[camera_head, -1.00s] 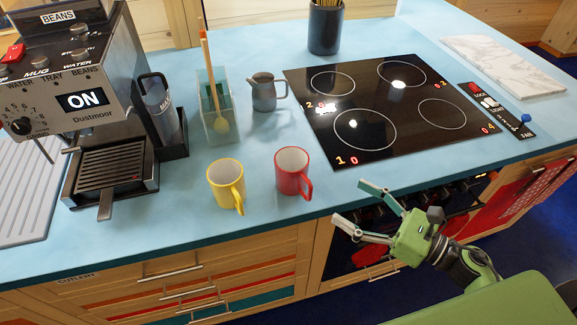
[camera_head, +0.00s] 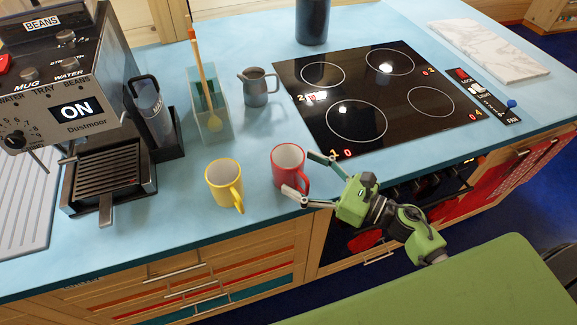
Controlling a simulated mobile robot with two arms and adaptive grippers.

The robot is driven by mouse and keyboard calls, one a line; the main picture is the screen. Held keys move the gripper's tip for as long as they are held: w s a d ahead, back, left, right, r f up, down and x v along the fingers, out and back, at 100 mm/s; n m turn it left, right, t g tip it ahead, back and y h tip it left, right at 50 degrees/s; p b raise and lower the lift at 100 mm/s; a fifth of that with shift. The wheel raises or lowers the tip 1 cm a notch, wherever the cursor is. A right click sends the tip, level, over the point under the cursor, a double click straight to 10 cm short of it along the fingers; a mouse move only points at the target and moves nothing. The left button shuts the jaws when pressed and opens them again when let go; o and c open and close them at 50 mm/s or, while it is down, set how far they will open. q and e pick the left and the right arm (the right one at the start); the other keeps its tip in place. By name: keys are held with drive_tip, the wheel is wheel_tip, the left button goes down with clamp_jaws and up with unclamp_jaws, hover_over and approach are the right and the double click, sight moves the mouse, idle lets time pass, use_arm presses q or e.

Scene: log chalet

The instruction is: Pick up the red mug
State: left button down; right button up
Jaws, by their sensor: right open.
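The red mug (camera_head: 287,167) stands upright on the light blue counter, near its front edge. Its handle faces front right. My right gripper (camera_head: 300,174) is open, with one finger by the mug's right side near the rim and the other in front of its lower part. The handle lies between the two fingers. I cannot tell whether either finger touches the mug. My left gripper is not in view.
A yellow mug (camera_head: 222,184) stands just left of the red one. Behind are a grey pitcher (camera_head: 257,88) and a clear container (camera_head: 209,110) with utensils. A black cooktop (camera_head: 365,100) lies to the right, a coffee machine (camera_head: 80,110) to the left.

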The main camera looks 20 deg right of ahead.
sight(276, 160)
drive_tip(key=p+x, duration=0.1)
drive_tip(key=x, duration=0.2)
drive_tip(key=shift+w+f+p, duration=0.1)
drive_tip(key=shift+w+p, duration=0.25)
drive_tip(key=shift+w, duration=0.05)
drive_tip(key=shift+w+a+f, duration=0.15)
drive_tip(key=shift+w+a, duration=0.15)
drive_tip(key=shift+a, duration=0.05)
drive_tip(key=c, duration=1.5)
drive_tip(key=shift+o, duration=0.2)
